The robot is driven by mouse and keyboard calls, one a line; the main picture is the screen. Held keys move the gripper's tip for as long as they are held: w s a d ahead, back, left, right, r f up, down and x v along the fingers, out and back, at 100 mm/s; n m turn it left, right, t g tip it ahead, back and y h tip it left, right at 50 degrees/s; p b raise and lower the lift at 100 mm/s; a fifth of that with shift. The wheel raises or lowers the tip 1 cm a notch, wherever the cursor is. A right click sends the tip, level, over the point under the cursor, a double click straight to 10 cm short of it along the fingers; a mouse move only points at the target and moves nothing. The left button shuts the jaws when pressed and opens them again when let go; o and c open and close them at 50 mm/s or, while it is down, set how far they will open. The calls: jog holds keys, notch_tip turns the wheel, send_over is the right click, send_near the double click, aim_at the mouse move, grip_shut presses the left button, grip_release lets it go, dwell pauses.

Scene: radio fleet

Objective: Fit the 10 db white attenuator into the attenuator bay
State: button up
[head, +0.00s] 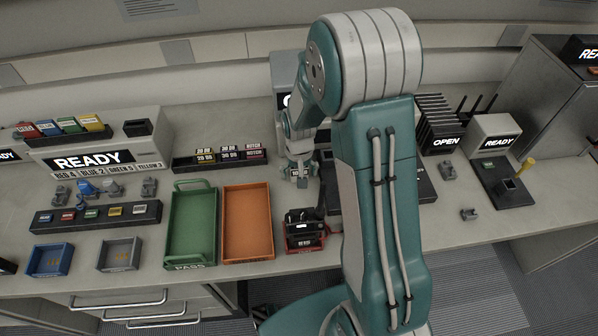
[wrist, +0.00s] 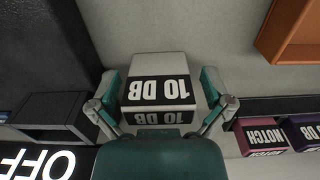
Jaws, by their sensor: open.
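The white 10 dB attenuator (wrist: 158,68), with a black label reading 10 DB, sits between the fingers of my gripper (wrist: 160,100) in the wrist view. The fingers are open on either side of it. In the head view my gripper (head: 298,168) is low over the bench, right of the dark rack. I cannot tell whether the attenuator touches the bench. A dark box with an opening (wrist: 48,112) is at the left in the wrist view, beside a sign reading OFF (wrist: 38,162). It may be the attenuator bay; my arm hides that area in the head view.
The dark rack (head: 190,164) holds 20 DB, 30 DB and NOTCH blocks just left of my gripper. An orange tray (head: 262,189) and a green PASS tray (head: 176,206) lie in front of it. A dark device on a red base (head: 304,231) stands right of the orange tray.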

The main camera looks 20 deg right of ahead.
jog(key=shift+c, duration=0.3)
jog(key=c, duration=1.2)
